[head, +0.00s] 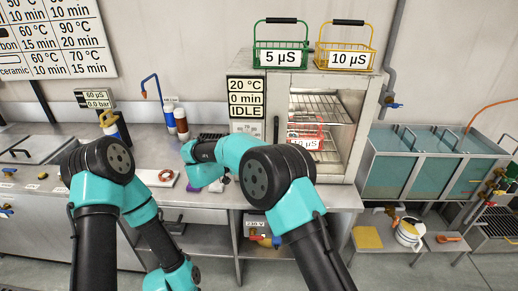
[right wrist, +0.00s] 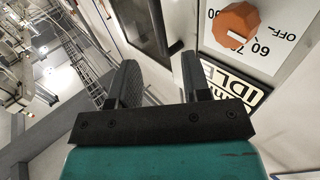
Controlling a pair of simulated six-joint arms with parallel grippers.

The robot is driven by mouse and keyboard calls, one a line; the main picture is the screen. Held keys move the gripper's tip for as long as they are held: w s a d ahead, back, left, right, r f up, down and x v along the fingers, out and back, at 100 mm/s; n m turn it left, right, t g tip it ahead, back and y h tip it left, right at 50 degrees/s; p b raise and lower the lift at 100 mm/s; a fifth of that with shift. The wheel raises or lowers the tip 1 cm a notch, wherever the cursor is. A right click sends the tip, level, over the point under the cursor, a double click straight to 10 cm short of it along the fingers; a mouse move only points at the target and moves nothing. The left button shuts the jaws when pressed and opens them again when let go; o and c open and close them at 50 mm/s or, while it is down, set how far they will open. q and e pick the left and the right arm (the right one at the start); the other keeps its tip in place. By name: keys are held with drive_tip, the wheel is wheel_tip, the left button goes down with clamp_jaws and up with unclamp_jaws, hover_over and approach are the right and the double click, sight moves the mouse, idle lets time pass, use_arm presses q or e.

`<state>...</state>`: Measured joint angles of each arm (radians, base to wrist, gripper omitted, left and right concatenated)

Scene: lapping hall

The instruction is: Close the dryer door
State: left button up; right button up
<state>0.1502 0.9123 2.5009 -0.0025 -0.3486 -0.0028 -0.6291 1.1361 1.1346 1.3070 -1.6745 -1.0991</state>
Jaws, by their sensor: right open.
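The dryer (head: 378,110) stands at the back of the bench, its display (head: 246,98) reading 20 °C, 0 min, IDLE. Shelves and a red basket (head: 305,138) show inside it. The dryer door's dark upright handle (head: 276,130) is beside the control panel; how far the door stands ajar I cannot tell. In the right wrist view the door's dark window (right wrist: 143,28) and handle (right wrist: 158,20) lie beyond my right gripper (right wrist: 158,78). It is open and empty, with the handle's end near the gap between its fingers; contact cannot be told. My left gripper is not visible.
A green basket (head: 281,57) and a yellow basket (head: 345,58) stand on top of the dryer. Blue-green tanks (head: 433,165) are at the right. An orange knob (right wrist: 237,25) is close to my right gripper.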

drive_tip(key=v, duration=0.4)
